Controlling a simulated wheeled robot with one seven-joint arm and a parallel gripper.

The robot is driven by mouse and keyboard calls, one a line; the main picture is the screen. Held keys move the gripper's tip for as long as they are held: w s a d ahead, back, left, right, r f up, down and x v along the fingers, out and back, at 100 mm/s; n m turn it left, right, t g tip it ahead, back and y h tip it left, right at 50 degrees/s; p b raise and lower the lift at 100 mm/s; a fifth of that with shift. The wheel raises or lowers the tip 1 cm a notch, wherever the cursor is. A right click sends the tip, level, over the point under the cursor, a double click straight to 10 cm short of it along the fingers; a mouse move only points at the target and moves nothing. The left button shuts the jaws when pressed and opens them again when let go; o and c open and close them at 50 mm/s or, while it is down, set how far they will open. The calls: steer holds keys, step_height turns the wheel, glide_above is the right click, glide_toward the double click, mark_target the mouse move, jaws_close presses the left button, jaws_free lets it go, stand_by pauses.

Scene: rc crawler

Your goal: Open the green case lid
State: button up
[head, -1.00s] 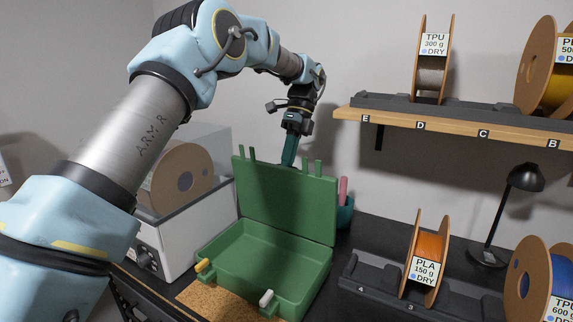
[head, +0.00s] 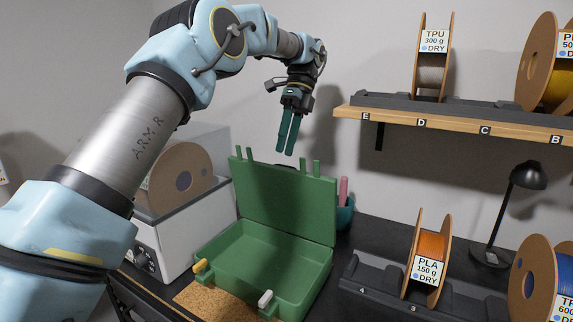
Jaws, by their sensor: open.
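The green case (head: 252,262) stands on the dark worktop, partly over a cork mat. Its lid (head: 285,203) is raised, standing up at the back of the case, with several prongs along its top edge. The case's inside looks empty. A yellow latch (head: 200,265) and a white latch (head: 265,299) sit on the front edge. My gripper (head: 284,152) is open and empty, with its teal fingers pointing down just above the lid's top edge. It appears apart from the lid.
A white box with a spool (head: 180,178) is left of the case. A teal cup (head: 345,213) is behind its right side. An orange spool (head: 431,255) on a dark rack and a black lamp (head: 527,178) are to the right. A wooden shelf (head: 480,129) with spools is above.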

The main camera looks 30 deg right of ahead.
step_height(320, 180, up, 4)
steer(key=shift+r+p, duration=0.25)
steer(key=shift+p, duration=0.7)
